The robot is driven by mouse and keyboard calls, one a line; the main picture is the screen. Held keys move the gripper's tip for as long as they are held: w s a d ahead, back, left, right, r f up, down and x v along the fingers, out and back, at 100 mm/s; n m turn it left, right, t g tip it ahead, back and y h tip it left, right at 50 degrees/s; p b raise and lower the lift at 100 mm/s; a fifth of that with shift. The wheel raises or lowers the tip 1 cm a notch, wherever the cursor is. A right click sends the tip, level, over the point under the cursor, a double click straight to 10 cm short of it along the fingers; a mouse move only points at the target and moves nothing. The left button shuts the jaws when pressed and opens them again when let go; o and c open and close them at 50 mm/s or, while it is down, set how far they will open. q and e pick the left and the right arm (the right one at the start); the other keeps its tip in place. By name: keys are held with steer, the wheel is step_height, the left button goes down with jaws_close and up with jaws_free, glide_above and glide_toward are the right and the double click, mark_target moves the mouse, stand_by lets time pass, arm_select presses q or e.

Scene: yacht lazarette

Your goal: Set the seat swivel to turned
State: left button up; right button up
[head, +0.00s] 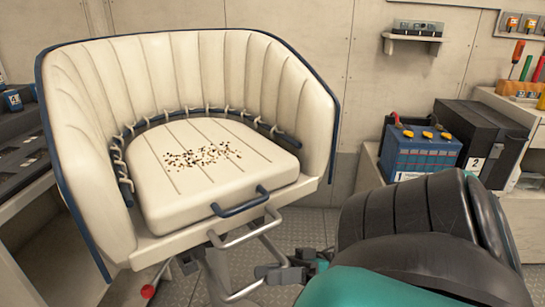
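A cream padded helm seat (200,190) with dark blue piping fills the left and middle of the head view. It faces the lower right, and dark specks are scattered on its cushion. A dark blue handle (240,203) is on its front edge. Below it is a bent metal tube frame (250,236). A lever with a red knob (147,292) sticks out low on the left, beside the pedestal. My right gripper (278,273) is at the lower part of the tube frame, below the seat front. Whether its fingers close on the tube is unclear. My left gripper is out of view.
A blue battery (420,152) and a black box (487,140) stand on a bench at the right. A small wall shelf (412,40) and screwdrivers (520,62) are at upper right. A grey tray (22,150) is at the left. Patterned metal floor shows around the pedestal.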

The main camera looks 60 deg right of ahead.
steer(key=shift+f, duration=0.1)
steer(key=shift+s+d+f, duration=0.1)
steer(key=shift+s+d, duration=0.05)
steer(key=shift+s, duration=0.05)
arm_select(q)
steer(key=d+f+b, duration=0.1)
steer(key=b, duration=0.1)
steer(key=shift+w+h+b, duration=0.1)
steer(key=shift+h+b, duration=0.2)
steer(key=shift+b, duration=0.1)
arm_select(e)
steer(key=v, duration=1.2)
steer(key=shift+d, duration=0.2)
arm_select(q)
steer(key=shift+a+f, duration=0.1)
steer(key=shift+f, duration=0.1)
